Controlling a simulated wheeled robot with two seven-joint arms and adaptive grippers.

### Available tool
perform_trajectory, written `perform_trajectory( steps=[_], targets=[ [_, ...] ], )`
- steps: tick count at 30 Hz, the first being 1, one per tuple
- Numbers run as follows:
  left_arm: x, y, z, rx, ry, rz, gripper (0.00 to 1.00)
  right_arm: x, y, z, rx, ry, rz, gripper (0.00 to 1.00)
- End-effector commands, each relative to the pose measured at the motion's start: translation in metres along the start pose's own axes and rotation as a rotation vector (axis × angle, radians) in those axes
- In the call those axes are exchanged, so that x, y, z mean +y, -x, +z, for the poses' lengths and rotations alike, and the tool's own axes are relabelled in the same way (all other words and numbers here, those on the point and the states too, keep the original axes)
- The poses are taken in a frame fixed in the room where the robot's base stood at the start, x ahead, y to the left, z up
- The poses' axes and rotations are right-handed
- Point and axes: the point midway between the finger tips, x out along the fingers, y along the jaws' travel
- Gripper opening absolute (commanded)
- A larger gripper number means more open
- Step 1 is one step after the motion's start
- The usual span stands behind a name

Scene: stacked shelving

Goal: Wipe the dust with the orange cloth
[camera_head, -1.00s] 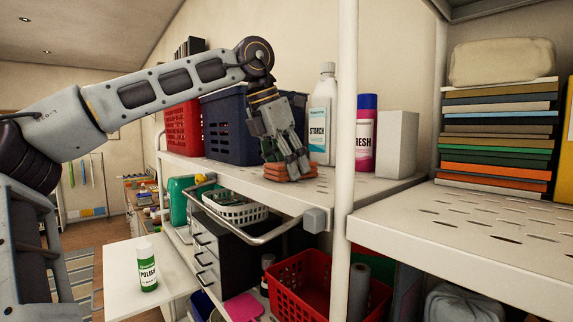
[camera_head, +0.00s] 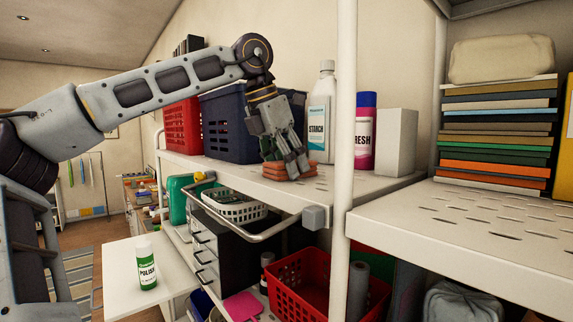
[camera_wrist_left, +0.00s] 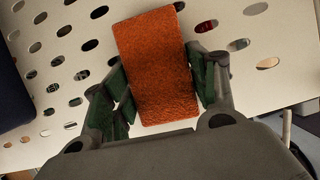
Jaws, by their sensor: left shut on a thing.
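The orange cloth (camera_head: 275,173) is a folded pad on the white perforated shelf (camera_head: 250,182), near its front edge. In the left wrist view the cloth (camera_wrist_left: 157,60) lies between the two fingers, over the shelf holes. My left gripper (camera_head: 287,167) points down and is shut on the cloth. The cloth appears to touch the shelf, though the fingers hide part of it. I cannot make out any dust on the shelf. My right gripper is not in view.
A dark blue basket (camera_head: 226,125) and a red basket (camera_head: 183,128) stand left of and behind the gripper. A starch bottle (camera_head: 320,120), a pink bottle (camera_head: 364,135) and a white box (camera_head: 396,145) stand to the right. A white post (camera_head: 345,110) rises at the shelf's front.

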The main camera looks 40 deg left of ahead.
Motion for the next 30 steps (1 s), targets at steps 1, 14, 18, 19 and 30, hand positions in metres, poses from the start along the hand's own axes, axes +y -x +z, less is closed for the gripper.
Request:
perform_trajectory(
  steps=[1,14,18,19,30],
  targets=[
    [-0.002,0.0,-0.002,0.001,0.0,0.0,0.39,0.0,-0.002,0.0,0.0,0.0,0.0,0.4],
    [-0.005,0.003,-0.005,0.0,0.001,0.001,0.39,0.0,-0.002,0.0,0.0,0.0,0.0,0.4],
    [-0.006,0.003,-0.006,0.0,0.001,0.001,0.39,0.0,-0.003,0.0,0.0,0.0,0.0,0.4],
    [-0.006,0.003,-0.006,0.0,0.0,0.001,0.39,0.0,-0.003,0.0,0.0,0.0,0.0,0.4],
    [-0.012,0.001,-0.013,0.003,0.0,0.0,0.39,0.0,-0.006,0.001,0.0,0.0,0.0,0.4]
  ],
)
